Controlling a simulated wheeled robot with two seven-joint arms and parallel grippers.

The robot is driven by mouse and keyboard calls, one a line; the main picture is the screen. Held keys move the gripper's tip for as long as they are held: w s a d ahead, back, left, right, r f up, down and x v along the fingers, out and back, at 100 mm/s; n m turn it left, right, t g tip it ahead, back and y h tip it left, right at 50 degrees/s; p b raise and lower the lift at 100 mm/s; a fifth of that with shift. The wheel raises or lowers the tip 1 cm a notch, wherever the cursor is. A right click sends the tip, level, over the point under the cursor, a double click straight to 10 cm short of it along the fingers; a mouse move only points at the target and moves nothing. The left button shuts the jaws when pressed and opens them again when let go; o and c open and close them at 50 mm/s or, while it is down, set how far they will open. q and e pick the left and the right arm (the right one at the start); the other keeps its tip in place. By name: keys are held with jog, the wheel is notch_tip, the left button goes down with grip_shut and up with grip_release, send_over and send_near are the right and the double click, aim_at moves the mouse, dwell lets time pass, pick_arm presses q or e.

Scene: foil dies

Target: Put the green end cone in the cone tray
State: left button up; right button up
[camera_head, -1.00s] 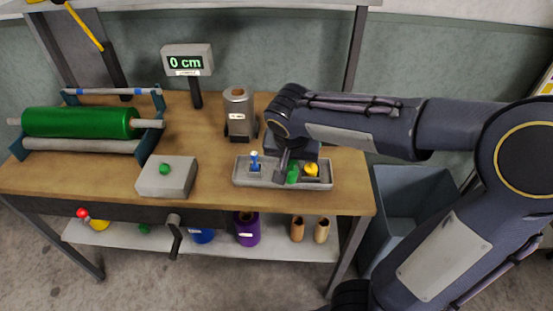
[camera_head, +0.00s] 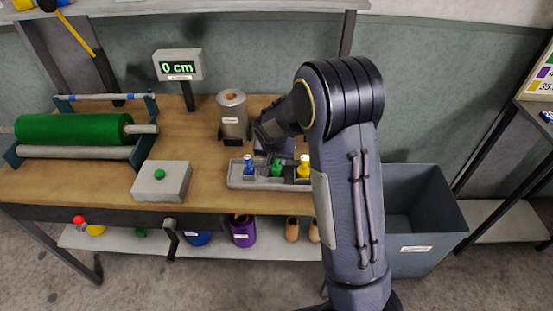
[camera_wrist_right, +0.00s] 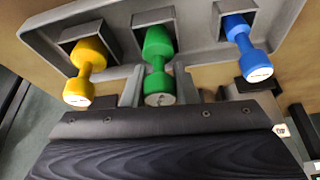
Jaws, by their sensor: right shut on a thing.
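The green end cone (camera_head: 277,169) stands in the middle pocket of the grey cone tray (camera_head: 237,182), between the blue cone (camera_head: 249,167) and the yellow cone (camera_head: 304,169). In the right wrist view the green cone (camera_wrist_right: 157,62) has its lower end in the pocket, and the tray (camera_wrist_right: 195,50) fills the top. My right gripper (camera_head: 275,157) is over the tray from behind. In the wrist view its fingers (camera_wrist_right: 158,88) are shut around the green cone, one on each side. The arm hides the tray's right end in the head view. My left gripper is not in view.
A grey box with a green knob (camera_head: 161,183) sits left of the tray. A grey bin (camera_head: 425,215) stands right of the bench. Bare wood shows left of the canister.

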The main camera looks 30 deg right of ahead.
jog(key=shift+f, duration=0.4)
jog(key=shift+f, duration=0.15)
jog(key=o, duration=1)
jog(key=shift+r, duration=0.35)
jog(key=v, duration=1.1)
jog(key=s+a+r+n+y, duration=0.1)
jog(key=s+a+n+y, duration=0.1)
jog(key=s, duration=0.6)
jog(key=s+a+r+n+t+y, duration=0.1)
jog(key=s+a, duration=0.3)
jog(key=s, duration=0.5)
jog(key=s+a+r+n+t+y, duration=0.1)
jog(key=s+a+n+y, duration=0.2)
jog(key=s, duration=0.6)
jog(key=shift+s+a+y+b, duration=0.2)
jog(key=shift+a+y+b, duration=0.05)
jog(key=shift+y+b, duration=0.1)
